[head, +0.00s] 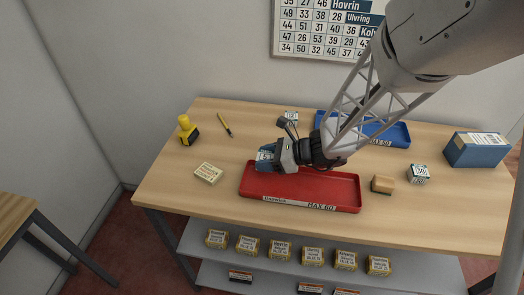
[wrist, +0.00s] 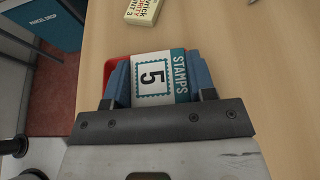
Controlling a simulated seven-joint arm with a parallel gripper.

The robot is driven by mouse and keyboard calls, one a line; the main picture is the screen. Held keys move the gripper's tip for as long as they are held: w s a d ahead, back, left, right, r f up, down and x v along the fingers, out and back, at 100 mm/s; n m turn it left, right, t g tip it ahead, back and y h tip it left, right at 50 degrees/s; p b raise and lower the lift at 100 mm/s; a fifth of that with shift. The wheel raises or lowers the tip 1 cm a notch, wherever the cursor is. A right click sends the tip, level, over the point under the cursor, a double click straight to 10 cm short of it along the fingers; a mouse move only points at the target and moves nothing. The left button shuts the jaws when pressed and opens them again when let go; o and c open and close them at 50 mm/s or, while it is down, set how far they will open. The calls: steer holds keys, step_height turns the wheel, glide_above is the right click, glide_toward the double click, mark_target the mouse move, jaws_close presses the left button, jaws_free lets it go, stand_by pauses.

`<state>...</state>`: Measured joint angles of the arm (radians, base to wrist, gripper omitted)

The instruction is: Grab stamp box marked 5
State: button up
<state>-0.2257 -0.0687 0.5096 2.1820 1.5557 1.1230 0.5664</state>
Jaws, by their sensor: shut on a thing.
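The stamp box marked 5 (wrist: 153,78) is white with a teal band reading STAMPS. In the wrist view it sits between the two blue fingers of my gripper (wrist: 158,88), which are shut on it. In the head view my gripper (head: 268,160) is at the back left corner of the red tray (head: 330,190), and the box is mostly hidden by the fingers. I cannot tell how far the box is above the tray or table.
A cream box (head: 208,172) lies left of the red tray. A yellow stamper (head: 187,130) and a yellow pen (head: 225,125) are farther back. A blue tray (head: 395,135) is behind my arm. A tan block (head: 382,184), a box marked 30 (head: 419,173) and a blue box (head: 477,150) stand right.

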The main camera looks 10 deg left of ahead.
steer(key=shift+s+d, duration=0.25)
steer(key=shift+s, duration=0.2)
stand_by(0.5)
